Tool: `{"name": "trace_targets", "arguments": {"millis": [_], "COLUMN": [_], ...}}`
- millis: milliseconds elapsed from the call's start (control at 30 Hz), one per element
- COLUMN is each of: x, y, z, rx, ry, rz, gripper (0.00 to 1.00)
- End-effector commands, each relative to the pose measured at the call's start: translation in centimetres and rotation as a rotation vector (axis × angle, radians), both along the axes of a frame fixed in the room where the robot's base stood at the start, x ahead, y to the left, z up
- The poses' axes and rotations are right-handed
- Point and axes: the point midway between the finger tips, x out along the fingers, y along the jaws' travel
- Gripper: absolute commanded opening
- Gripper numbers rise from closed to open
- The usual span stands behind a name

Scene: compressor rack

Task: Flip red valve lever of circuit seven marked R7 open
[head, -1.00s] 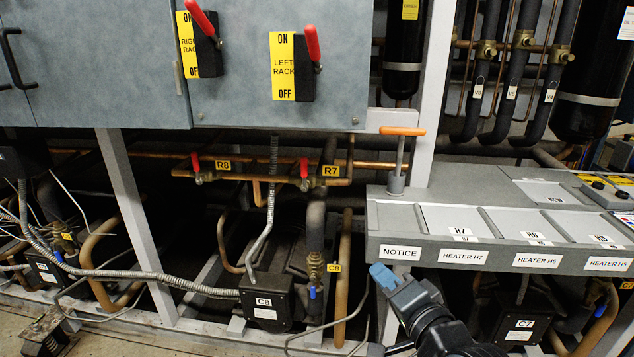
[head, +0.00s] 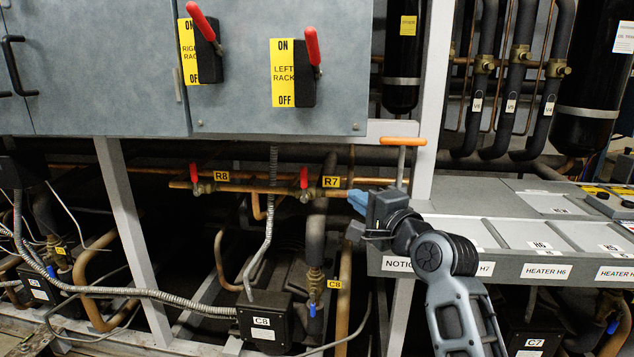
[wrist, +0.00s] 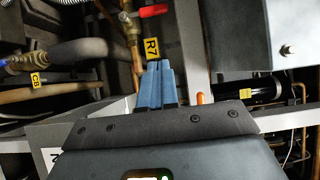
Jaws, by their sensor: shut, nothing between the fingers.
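The red R7 valve lever (head: 304,177) stands upright on its brass valve body on the copper pipe, just left of the yellow R7 label (head: 331,182). In the wrist view the red lever (wrist: 153,10) shows at the top, above the R7 label (wrist: 152,48). My gripper (head: 357,201) is right of and slightly below the lever, apart from it. In the wrist view its blue fingers (wrist: 157,68) are together with nothing between them, and their tips lie just below the R7 label.
The red R8 lever (head: 194,172) is further left on the same pipe. An orange T-handle (head: 403,141) stands close beside my gripper and arm. The grey cabinet (head: 250,110) hangs above. The heater panel (head: 455,263) is below right, behind my arm.

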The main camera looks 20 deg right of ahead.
Motion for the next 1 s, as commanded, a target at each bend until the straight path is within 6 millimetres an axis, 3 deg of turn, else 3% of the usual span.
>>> {"name": "trace_targets", "arguments": {"millis": [267, 733, 1000], "x": [1.2, 9.8, 12.1], "y": [0.1, 0.6, 3.1], "z": [0.0, 0.1, 0.0], "rx": [0.0, -0.001, -0.002], "ry": [0.0, 0.0, 0.001], "rz": [0.0, 0.0, 0.0], "gripper": [0.0, 0.0, 0.0]}}
